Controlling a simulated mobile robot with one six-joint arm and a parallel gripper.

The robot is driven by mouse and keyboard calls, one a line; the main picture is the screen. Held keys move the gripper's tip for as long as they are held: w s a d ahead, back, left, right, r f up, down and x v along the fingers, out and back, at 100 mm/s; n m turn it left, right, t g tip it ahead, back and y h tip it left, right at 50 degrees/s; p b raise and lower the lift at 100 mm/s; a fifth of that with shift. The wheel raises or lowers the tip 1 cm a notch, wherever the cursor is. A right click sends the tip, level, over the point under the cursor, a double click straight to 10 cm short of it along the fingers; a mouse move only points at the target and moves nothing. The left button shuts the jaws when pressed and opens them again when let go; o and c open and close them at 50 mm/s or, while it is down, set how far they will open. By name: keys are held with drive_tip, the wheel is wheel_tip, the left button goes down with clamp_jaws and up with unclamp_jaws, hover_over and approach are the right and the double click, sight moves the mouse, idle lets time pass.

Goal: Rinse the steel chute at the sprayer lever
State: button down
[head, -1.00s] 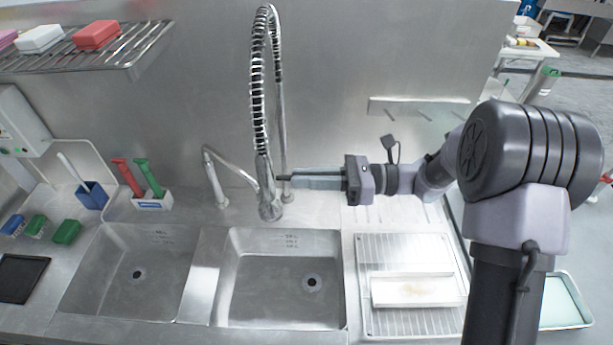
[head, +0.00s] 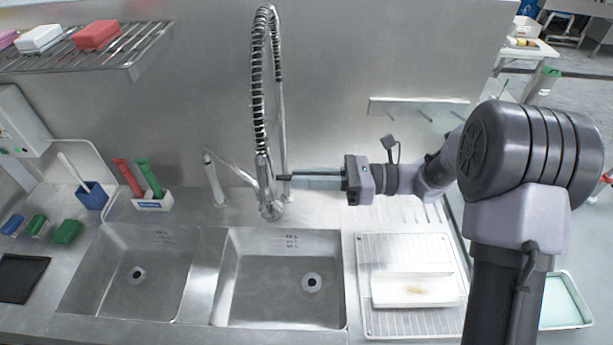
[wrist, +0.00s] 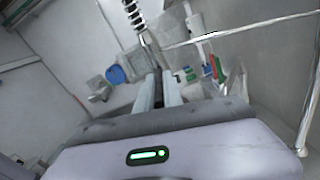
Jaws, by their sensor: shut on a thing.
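The pull-down sprayer (head: 268,200) hangs from a coiled spring hose over the back edge of the right sink. Its dark lever (head: 282,178) points right toward my gripper. My gripper (head: 292,179) reaches in from the right, level, with its long pale fingers shut on the lever. In the wrist view the fingers (wrist: 158,88) have a dark thing between them; its outline is unclear. A shallow pale metal trough, seemingly the steel chute (head: 390,292), lies on the ribbed drainboard right of the sinks. A brownish patch shows inside it. No water stream is visible.
The right sink (head: 265,295) and left sink (head: 110,285) are empty. A slim faucet (head: 212,180) stands between them at the back. Brushes in a white holder (head: 152,204) and a blue cup (head: 92,197) stand left. A wire shelf (head: 130,60) hangs above.

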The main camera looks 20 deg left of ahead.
drive_tip(key=shift+f+y+b, duration=0.6)
drive_tip(key=shift+f+b, duration=0.05)
drive_tip(key=shift+b, duration=0.6)
drive_tip(key=shift+f+b, duration=0.1)
drive_tip(key=shift+b, duration=0.35)
drive_tip(key=shift+r+y, duration=0.25)
drive_tip(key=shift+y, duration=0.05)
drive_tip(key=c, duration=1.5)
unclamp_jaws()
